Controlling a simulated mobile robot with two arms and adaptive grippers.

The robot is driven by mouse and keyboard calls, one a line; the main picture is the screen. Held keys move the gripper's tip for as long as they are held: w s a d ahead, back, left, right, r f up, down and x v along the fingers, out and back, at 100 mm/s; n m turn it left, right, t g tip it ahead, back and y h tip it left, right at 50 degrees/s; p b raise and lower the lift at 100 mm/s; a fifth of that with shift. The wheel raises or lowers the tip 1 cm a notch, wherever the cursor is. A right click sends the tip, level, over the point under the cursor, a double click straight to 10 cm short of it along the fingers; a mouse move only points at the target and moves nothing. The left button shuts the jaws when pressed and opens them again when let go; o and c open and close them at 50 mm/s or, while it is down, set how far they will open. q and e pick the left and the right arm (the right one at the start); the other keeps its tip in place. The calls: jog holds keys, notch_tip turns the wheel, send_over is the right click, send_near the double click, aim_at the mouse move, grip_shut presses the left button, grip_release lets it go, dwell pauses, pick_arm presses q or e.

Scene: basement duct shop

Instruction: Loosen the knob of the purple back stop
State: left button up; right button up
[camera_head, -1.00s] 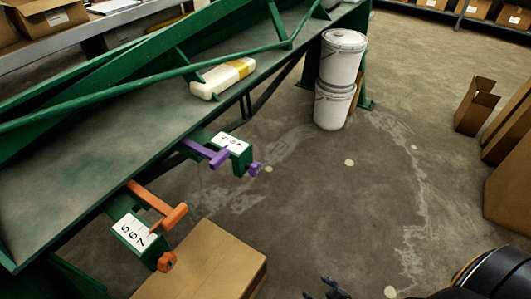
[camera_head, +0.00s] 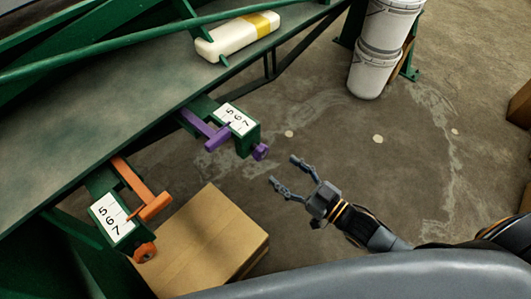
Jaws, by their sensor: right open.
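The purple back stop (camera_head: 199,124) sits on a green bracket at the front edge of the green machine bed, beside a white scale marked 5, 6, 7 (camera_head: 235,118). Its small purple knob (camera_head: 260,152) sticks out at the bracket's outer end. My right gripper (camera_head: 281,170) is open and empty, a short way right of and below the knob in the picture, not touching it. Its fingers point left. My left gripper is not in view.
An orange back stop (camera_head: 150,203) with an orange knob (camera_head: 145,252) and its own scale is at lower left. A cardboard box (camera_head: 205,245) stands below the brackets. A white and yellow bottle (camera_head: 237,36) lies on the bed. White buckets (camera_head: 378,70) stand at the back.

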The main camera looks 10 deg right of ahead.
aim_at(263, 155)
jog(key=x, duration=0.6)
jog(key=shift+w+a, duration=0.1)
jog(key=shift+w, duration=0.15)
jog(key=shift+w+a, duration=0.4)
jog(key=shift+w, duration=0.15)
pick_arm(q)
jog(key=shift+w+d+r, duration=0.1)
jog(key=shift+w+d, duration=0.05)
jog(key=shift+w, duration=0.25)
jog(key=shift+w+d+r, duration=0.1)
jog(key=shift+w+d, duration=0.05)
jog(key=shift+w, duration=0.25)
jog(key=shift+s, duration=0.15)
pick_arm(e)
jog(key=shift+c, duration=0.4)
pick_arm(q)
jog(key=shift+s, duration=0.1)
pick_arm(e)
jog(key=c, duration=1.1)
